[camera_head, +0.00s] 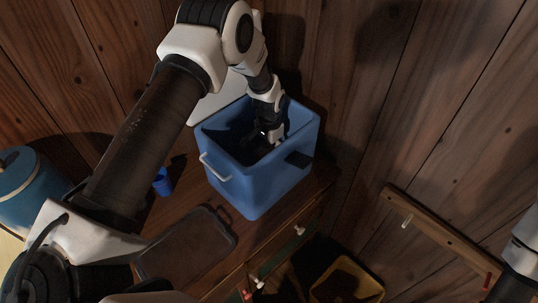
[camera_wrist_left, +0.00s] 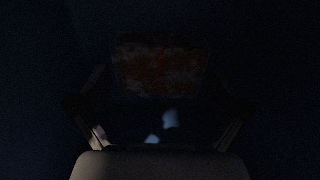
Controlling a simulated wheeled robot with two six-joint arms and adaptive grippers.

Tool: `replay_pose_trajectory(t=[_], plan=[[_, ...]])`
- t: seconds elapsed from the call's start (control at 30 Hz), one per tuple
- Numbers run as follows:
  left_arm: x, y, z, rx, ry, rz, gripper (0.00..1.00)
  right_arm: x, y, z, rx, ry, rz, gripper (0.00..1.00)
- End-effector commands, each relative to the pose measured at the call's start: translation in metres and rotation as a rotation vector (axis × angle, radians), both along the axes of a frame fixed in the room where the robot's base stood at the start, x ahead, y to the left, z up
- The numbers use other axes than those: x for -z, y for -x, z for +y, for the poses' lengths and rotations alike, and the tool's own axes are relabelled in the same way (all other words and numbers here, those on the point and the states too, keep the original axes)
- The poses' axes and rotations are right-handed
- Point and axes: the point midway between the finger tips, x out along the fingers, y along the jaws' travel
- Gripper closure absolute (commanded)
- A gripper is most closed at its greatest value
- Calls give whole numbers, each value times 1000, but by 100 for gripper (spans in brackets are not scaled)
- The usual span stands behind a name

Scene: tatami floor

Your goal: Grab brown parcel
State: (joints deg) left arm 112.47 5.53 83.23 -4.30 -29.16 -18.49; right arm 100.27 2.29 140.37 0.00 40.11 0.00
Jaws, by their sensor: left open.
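My left gripper (camera_head: 265,138) reaches down inside a blue open-topped box (camera_head: 260,192) with a light handle. In the left wrist view the gripper (camera_wrist_left: 160,108) is open, its fingers spread to either side. A dim brown-orange, mottled thing (camera_wrist_left: 158,70) lies ahead between the fingers, inside the dark box. It may be the brown parcel, but the dark hides its outline. No touch between it and the fingers can be seen. The head view does not show it, as the box walls and my arm cover the inside.
The box stands on a wooden cabinet (camera_head: 295,240) against a plank wall. A dark tray (camera_head: 190,248) and a small blue cup (camera_head: 163,182) are on the cabinet. A blue round container (camera_head: 28,190) is at left. A yellow bin (camera_head: 350,280) and a peg rail (camera_head: 440,235) are at lower right.

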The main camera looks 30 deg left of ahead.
Motion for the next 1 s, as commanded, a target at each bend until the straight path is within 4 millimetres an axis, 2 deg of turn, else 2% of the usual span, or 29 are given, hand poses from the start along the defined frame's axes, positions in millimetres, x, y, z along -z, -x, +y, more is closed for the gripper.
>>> replay_pose_trajectory(t=[0.03, 0.17, 0.2, 0.47, 0.57, 0.9, 1.0], plan=[[0, 0, 0, 0, 0, 0, 4, 0, 0, 0, 0, 0, 0, 100], [0, 0, 0, 0, 0, 1, 50, 0, 0, 0, 0, 0, 0, 100], [0, 0, 0, 0, 0, 1, 53, 0, 0, 0, 0, 0, 0, 100], [0, 0, 0, 0, 0, 1, 52, 1, 0, 0, 0, 0, 0, 100], [-8, -1, 0, 0, 0, -2, 52, 4, 0, 0, 0, 0, 0, 100], [-83, -1, 0, 0, 0, -3, 52, 24, 0, 0, 0, 0, 0, 100], [-96, 0, 0, 0, -1, -1, 52, 26, 0, 0, 0, 0, 0, 100]])
